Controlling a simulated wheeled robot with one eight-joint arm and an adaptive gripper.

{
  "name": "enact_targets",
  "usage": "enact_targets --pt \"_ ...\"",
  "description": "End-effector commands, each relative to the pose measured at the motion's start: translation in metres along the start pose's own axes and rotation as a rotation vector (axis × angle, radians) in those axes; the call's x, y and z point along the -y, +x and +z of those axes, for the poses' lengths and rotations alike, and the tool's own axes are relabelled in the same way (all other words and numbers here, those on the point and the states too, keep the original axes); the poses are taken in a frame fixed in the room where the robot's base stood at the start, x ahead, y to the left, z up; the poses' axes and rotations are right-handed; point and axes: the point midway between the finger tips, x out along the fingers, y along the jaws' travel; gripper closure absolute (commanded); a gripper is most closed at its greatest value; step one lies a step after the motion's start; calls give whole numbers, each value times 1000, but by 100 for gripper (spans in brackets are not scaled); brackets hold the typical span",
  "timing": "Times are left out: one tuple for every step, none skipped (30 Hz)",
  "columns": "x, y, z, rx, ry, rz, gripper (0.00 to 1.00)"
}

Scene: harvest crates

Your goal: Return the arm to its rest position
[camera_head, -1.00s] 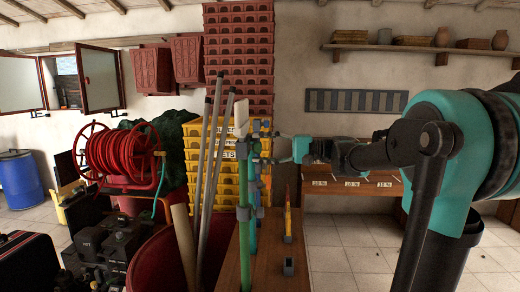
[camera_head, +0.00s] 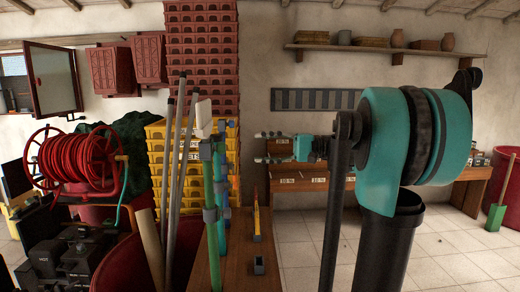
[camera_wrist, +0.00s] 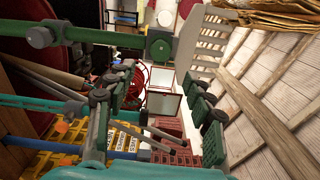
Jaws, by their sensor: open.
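My arm shows in the head view as a large teal and black joint (camera_head: 415,135) at the right, with dark links hanging below it. My gripper (camera_head: 264,147) is further back, pointing left, in front of the wall and near the workbench. In the wrist view my gripper (camera_wrist: 158,108) has its dark green finger pads spread well apart. It is open, and nothing shows held between the pads. Parts of the forearm are hidden behind the large joint.
Upright tool handles (camera_head: 221,190) and a stack of yellow crates (camera_head: 158,165) stand left of the gripper. Red crates (camera_head: 205,60) are stacked behind. A red hose reel (camera_head: 78,160) is at the left.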

Motion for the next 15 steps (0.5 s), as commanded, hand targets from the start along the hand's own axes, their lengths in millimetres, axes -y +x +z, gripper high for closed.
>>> enact_targets --pt "0 0 0 0 0 0 47" --pt "0 0 0 0 0 0 47" --pt "0 0 0 0 0 0 47" --pt "0 0 0 0 0 0 47" --pt "0 0 0 0 0 0 47" --pt "0 0 0 0 0 0 47" --pt "0 0 0 0 0 0 47" --pt "0 0 0 0 0 0 47" --pt "0 0 0 0 0 1 47" --pt "-1 1 0 -1 1 4 47" --pt "-4 2 1 -2 2 10 47" --pt "-10 4 2 -6 5 25 47" --pt "-17 6 4 -11 8 44 47" --pt "-26 9 6 -18 12 68 47" --pt "-42 14 9 -30 18 111 47"
